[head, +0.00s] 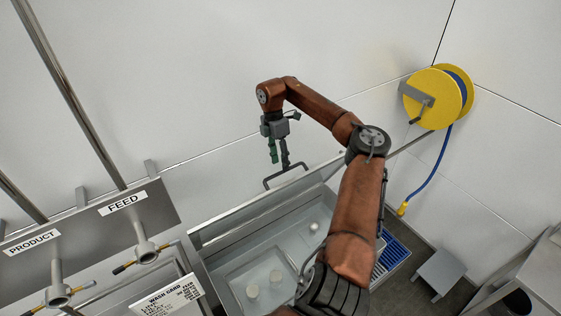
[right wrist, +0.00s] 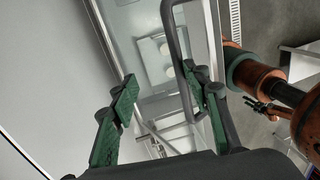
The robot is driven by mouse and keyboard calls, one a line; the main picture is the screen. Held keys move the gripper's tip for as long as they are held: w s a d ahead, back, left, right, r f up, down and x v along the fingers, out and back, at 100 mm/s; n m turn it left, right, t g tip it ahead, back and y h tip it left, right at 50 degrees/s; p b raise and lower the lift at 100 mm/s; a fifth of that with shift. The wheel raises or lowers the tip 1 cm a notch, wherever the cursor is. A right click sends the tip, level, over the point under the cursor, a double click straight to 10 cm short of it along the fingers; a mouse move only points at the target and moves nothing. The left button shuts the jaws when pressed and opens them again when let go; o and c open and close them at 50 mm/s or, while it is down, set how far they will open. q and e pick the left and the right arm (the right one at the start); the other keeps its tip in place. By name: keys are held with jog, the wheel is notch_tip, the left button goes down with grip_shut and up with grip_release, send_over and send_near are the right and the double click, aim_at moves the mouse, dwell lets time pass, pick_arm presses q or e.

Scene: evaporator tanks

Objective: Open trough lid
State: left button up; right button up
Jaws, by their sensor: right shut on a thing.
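The trough (head: 222,281) is a pale metal basin at the lower centre of the head view, and its inside shows. Its lid (head: 262,208) stands raised along the far side, seen nearly edge-on. A dark looped lid handle (head: 287,176) juts from its upper edge; it also shows in the right wrist view (right wrist: 183,78).
White cylinders (head: 252,291) and a pale round thing (head: 314,226) are in the trough. FEED and PRODUCT valves (head: 146,250) stand at left. A yellow hose reel (head: 434,98) hangs at right. A blue grate (head: 390,253) and grey step (head: 440,272) are right of the trough.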

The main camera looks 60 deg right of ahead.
jog(key=shift+w+f, duration=0.1)
jog(key=shift+f, duration=0.3)
notch_tip(320, 180, up, 13)
jog(key=w, duration=0.2)
jog(key=shift+d+f, duration=0.2)
jog(key=shift+d, duration=0.25)
jog(key=shift+d, duration=0.1)
dwell(0.5)
